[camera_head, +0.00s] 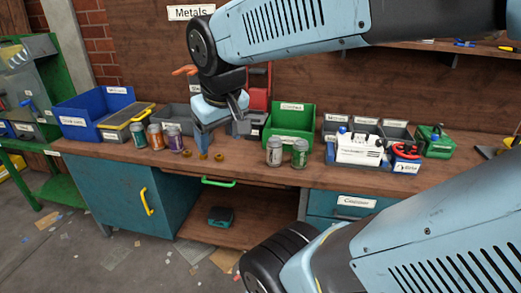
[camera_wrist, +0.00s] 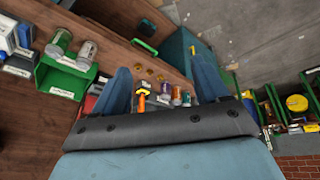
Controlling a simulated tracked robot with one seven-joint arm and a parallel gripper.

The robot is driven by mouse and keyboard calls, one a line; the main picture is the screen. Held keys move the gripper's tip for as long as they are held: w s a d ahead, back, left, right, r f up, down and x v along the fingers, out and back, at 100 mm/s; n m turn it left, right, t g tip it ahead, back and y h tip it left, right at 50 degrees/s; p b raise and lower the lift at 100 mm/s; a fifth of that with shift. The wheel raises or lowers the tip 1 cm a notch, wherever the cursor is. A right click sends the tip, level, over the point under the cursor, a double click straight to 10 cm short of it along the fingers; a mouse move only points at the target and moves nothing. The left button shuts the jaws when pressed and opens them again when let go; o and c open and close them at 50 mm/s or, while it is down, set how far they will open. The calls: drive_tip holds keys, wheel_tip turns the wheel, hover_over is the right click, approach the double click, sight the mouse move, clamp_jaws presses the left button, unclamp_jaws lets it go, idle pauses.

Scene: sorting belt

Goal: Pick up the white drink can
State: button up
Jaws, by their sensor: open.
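A pale, whitish-silver can (camera_head: 274,152) stands upright on the wooden bench in front of the green bin, just left of a green can (camera_head: 299,153). In the wrist view the pale can (camera_wrist: 87,52) is at the upper left, beside the green can (camera_wrist: 60,42). My gripper (camera_head: 203,145) is over the bench, left of the pale can and apart from it. In the wrist view my gripper (camera_wrist: 158,65) has its two blue fingers spread, with no object held between them. The can's printing is too small to read.
A teal can (camera_head: 138,134), an orange can (camera_head: 156,136) and a purple can (camera_head: 175,138) stand left of my gripper. Small brown round pieces (camera_head: 219,157) lie near it.

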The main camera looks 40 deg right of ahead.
drive_tip(key=o, duration=0.4)
drive_tip(key=w+d+f+g+h, duration=0.1)
drive_tip(key=d+f, duration=0.1)
drive_tip(key=d, duration=0.1)
drive_tip(key=w+d+f+n+g+h, duration=0.1)
drive_tip(key=d+f+g+h, duration=0.1)
drive_tip(key=d+f, duration=0.1)
drive_tip(key=w+d+f+n+g+h, duration=0.1)
drive_tip(key=w+d+f+g, duration=0.1)
drive_tip(key=d+f, duration=0.1)
drive_tip(key=shift+w+d+h, duration=0.1)
drive_tip(key=shift+d+h, duration=0.3)
drive_tip(key=shift+d, duration=0.3)
drive_tip(key=shift+o, duration=0.2)
drive_tip(key=n+t+h, duration=0.6)
drive_tip(key=n+h, duration=0.6)
drive_tip(key=n, duration=0.7)
approach(277, 146)
drive_tip(key=x, duration=0.9)
drive_tip(key=shift+d+r, duration=0.2)
drive_tip(key=shift+d, duration=0.15)
